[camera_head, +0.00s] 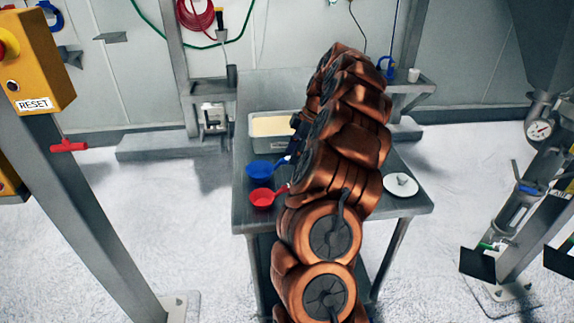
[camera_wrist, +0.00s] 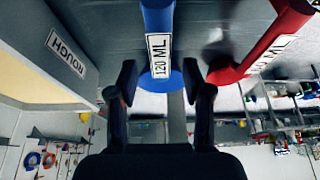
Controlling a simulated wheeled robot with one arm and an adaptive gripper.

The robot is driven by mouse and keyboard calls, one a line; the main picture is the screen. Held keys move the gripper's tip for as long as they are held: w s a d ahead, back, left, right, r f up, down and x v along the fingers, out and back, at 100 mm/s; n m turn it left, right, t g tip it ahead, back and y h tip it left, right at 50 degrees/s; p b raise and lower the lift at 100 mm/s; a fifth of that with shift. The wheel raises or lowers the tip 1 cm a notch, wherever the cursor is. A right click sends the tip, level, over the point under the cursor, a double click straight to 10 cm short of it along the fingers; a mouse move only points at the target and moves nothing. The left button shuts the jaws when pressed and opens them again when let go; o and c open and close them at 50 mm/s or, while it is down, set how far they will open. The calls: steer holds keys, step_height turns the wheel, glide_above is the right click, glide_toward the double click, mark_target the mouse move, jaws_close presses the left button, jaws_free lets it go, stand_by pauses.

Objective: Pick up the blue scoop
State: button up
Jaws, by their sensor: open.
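The blue scoop (camera_head: 260,171) lies on the metal table, its handle pointing right toward my arm. In the wrist view, its blue handle (camera_wrist: 157,17) with a "120 ML" label lies ahead of my gripper (camera_wrist: 159,80), in line with the gap between the fingers. The two dark fingers are apart, one on each side of the label in the picture. I cannot tell how far the handle is from the fingertips. In the head view, my arm largely hides the gripper.
A red scoop (camera_head: 262,198) lies close beside the blue one and also shows in the wrist view (camera_wrist: 262,45). A white lid-like disc (camera_head: 401,186) lies on the table (camera_head: 415,208) at right.

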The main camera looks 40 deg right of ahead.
steer(key=shift+p+x, duration=0.5)
steer(key=shift+x, duration=1.2)
steer(key=shift+s, duration=0.1)
jaws_close()
